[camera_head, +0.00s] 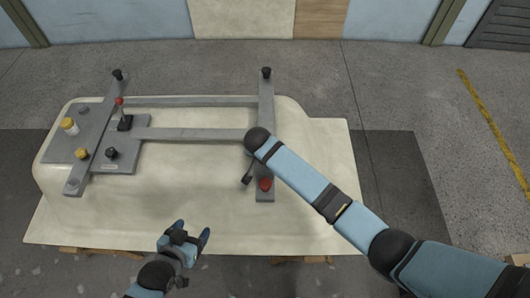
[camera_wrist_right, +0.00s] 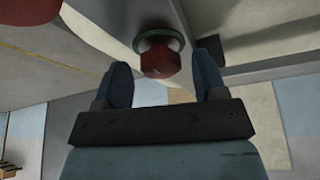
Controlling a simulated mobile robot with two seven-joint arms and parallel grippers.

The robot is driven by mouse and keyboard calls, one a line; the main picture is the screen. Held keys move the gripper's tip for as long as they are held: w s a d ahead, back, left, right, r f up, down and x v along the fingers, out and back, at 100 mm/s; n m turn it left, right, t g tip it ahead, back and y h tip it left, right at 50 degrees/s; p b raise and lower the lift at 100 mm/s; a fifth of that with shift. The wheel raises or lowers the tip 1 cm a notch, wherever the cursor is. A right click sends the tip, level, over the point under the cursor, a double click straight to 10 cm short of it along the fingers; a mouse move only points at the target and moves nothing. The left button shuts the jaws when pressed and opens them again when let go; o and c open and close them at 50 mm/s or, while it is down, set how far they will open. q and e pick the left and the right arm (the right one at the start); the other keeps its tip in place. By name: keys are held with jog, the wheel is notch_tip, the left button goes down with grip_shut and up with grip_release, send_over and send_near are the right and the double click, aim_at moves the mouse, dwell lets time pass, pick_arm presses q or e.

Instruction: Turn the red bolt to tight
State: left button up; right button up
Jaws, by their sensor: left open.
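The red bolt (camera_head: 265,184) sits at the near end of the grey upright bar on the right side of the tub shell. In the right wrist view the red bolt (camera_wrist_right: 160,56) has a faceted head with a green ring behind it. My right gripper (camera_wrist_right: 163,76) is open, with one finger on each side of the bolt; I cannot tell whether they touch it. In the head view my right arm reaches over the bar, and its gripper is not clearly seen. My left gripper (camera_head: 192,230) is open and empty over the shell's near edge.
The cream tub shell (camera_head: 310,215) carries a grey frame (camera_head: 190,134) with a plate on the left. A red-tipped lever (camera_head: 119,101), yellow knobs (camera_head: 81,153) and black knobs (camera_head: 118,75) stand on it.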

jog(key=shift+r, duration=0.1)
jog(key=v, duration=1.3)
jog(key=shift+s+r+b, duration=0.2)
jog(key=shift+r+b, duration=0.05)
jog(key=shift+b, duration=0.05)
